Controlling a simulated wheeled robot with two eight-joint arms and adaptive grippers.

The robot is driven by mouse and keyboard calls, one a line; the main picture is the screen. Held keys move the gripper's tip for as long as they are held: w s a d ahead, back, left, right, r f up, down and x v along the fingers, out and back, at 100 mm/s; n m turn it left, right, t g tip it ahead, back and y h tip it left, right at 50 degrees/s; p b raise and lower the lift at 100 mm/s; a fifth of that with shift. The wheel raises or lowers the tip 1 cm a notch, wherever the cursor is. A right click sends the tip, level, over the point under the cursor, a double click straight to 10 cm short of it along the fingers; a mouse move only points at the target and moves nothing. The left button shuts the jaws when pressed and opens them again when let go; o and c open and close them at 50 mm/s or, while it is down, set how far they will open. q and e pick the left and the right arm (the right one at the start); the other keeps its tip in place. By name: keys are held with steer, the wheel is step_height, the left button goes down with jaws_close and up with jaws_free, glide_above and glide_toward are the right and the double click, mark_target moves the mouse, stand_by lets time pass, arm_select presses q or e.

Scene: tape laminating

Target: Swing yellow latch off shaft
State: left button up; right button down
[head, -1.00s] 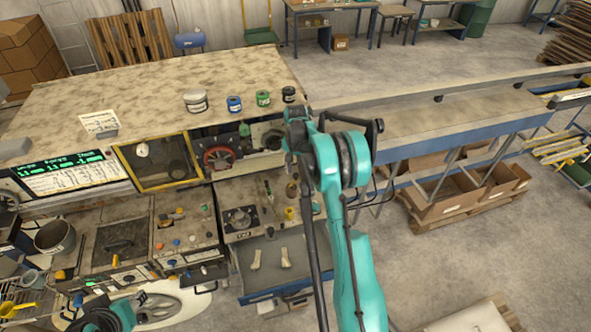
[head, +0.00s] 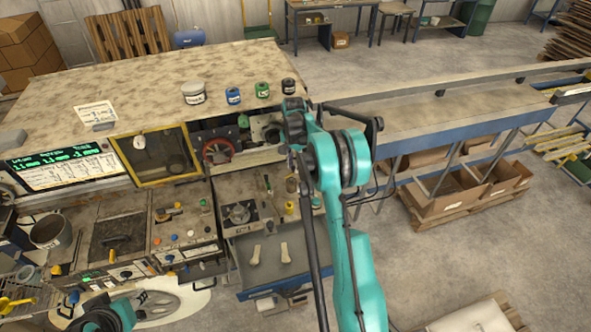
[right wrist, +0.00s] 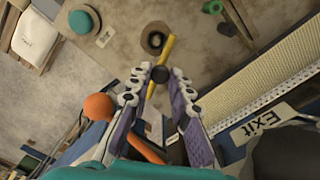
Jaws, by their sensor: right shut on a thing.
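My right gripper (right wrist: 162,82) is shut on a yellow bar, the latch (right wrist: 171,46), in the right wrist view. The latch slants between the fingertips, one end reaching past them. A dark round end (right wrist: 160,74), perhaps the shaft, shows at the fingertips; I cannot tell whether the latch is still around it. In the head view my right gripper (head: 295,125) is at the right end of the machine front, beside the red wheel (head: 218,150), and hides the latch. My left gripper (head: 140,300) is low at the left, its fingers unclear.
Several jars, including a blue one (head: 233,96), stand on the machine top near its right edge. An orange knob (right wrist: 99,106) is close to the gripper in the right wrist view.

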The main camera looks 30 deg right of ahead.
steer(key=shift+w+f+m, duration=0.1)
steer(key=shift+m, duration=0.2)
arm_select(q)
steer(key=shift+f, duration=0.3)
arm_select(e)
steer(key=c, duration=1.4)
jaws_free()
step_height(320, 180, up, 8)
steer(key=shift+f, duration=0.15)
